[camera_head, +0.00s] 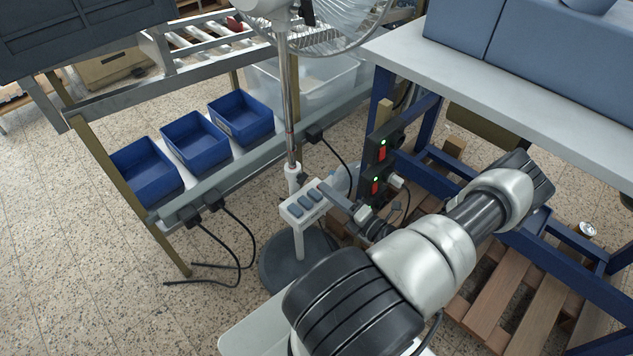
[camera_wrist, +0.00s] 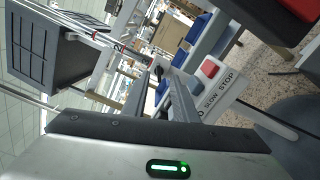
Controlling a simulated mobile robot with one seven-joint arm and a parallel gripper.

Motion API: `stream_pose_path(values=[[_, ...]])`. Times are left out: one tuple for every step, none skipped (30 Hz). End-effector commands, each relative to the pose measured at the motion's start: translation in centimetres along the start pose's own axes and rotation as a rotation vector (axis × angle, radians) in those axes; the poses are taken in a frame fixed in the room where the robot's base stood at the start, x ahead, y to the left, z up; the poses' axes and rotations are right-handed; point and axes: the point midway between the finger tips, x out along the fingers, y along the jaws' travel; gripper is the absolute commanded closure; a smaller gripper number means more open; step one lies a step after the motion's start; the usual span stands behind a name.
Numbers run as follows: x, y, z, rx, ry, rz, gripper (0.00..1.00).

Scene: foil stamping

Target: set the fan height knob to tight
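The fan (camera_head: 300,20) stands upright on a pole with a round dark base (camera_head: 276,265). A white control box with several grey-blue buttons (camera_head: 306,203) sits low on the pole.
In the wrist view the control box (camera_wrist: 217,88) with a red button and STOP and SLOW lettering is close beside the fingers. Blue bins (camera_head: 195,140) on a rack stand left. A grey-topped table (camera_head: 480,75) and sockets with switches (camera_head: 380,155) are right. Cables lie on the floor.

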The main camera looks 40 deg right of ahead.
Motion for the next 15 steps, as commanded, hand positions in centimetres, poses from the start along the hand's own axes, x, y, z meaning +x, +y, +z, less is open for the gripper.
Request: stream_pose_path(values=[[-1.4, 0.1, 0.1, 0.0, -0.002, -0.004, 0.74], [-2.2, 0.1, 0.1, 0.0, -0.001, -0.003, 0.74], [-3.1, 0.0, 0.1, 0.0, -0.001, -0.004, 0.74], [-3.8, 0.0, 0.0, 0.001, -0.001, -0.004, 0.74], [-4.5, 0.1, 0.0, 0.002, 0.0, -0.003, 0.74], [-5.3, 0.0, 0.0, 0.002, 0.0, -0.004, 0.74], [-6.0, 0.0, -0.1, 0.002, 0.001, -0.004, 0.74], [-6.5, 0.0, -0.1, 0.002, 0.001, -0.002, 0.74], [-7.2, 0.0, -0.1, 0.003, 0.001, -0.003, 0.74], [-7.7, -0.1, -0.1, 0.002, 0.002, -0.003, 0.74], [-8.0, 0.0, -0.1, 0.002, 0.002, -0.002, 0.74], [-8.5, 0.0, -0.2, 0.002, 0.003, -0.001, 0.74], [-8.8, 0.0, -0.2, 0.002, 0.003, -0.002, 0.74], [-9.1, 0.0, -0.2, 0.002, 0.003, -0.002, 0.74], [-9.3, -0.1, -0.2, 0.002, 0.003, -0.002, 0.74]])
